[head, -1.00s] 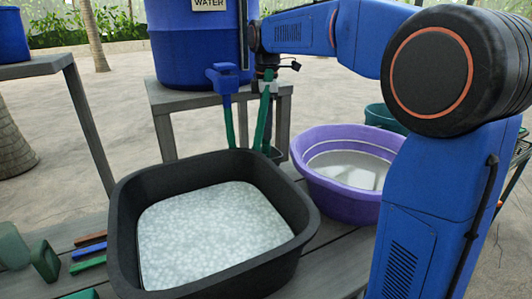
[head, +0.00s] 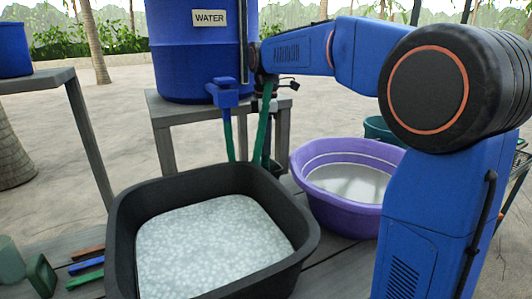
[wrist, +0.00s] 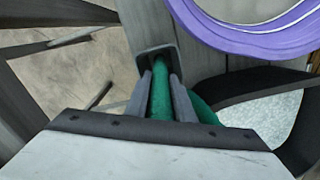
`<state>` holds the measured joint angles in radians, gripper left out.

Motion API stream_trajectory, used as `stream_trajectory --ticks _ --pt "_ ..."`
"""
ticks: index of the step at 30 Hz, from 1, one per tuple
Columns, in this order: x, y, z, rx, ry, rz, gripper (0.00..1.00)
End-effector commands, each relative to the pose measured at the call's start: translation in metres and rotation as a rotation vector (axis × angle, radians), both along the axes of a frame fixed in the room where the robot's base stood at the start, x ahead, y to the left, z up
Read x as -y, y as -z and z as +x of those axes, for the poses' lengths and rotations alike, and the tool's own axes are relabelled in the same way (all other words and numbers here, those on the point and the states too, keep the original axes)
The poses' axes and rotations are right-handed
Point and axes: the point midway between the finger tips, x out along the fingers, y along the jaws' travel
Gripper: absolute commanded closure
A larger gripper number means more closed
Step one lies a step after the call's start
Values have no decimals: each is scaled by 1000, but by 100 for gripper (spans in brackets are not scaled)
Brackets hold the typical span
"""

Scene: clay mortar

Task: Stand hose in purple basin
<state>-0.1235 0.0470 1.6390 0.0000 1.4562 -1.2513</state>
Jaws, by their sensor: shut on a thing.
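The green hose (head: 228,138) hangs from the blue tap (head: 226,92) on the water barrel and passes down behind the black tub. Its other green length (head: 265,125) rises to my gripper (head: 267,88), which is shut on it above the tub's back rim. In the wrist view the hose (wrist: 160,97) runs between the two grey fingers of my gripper (wrist: 162,92). The purple basin (head: 340,208) stands on the bench right of the tub, apart from the hose. It holds pale liquid. Its rim also shows in the wrist view (wrist: 262,42). The hose's loop is partly hidden.
The black tub (head: 125,215) with pale speckled contents fills the front of the bench. The blue barrel (head: 190,60) stands on a grey stand (head: 180,110) behind. A teal tub (head: 380,129) is behind the basin. Small items, including a green block (head: 41,275), lie at left.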

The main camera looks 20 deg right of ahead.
Motion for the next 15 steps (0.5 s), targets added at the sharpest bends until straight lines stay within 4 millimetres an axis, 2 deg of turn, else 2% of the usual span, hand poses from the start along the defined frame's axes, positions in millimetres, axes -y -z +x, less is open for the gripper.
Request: stream_trajectory --ticks 15 --pt "0 -82 1 2 0 1 96"
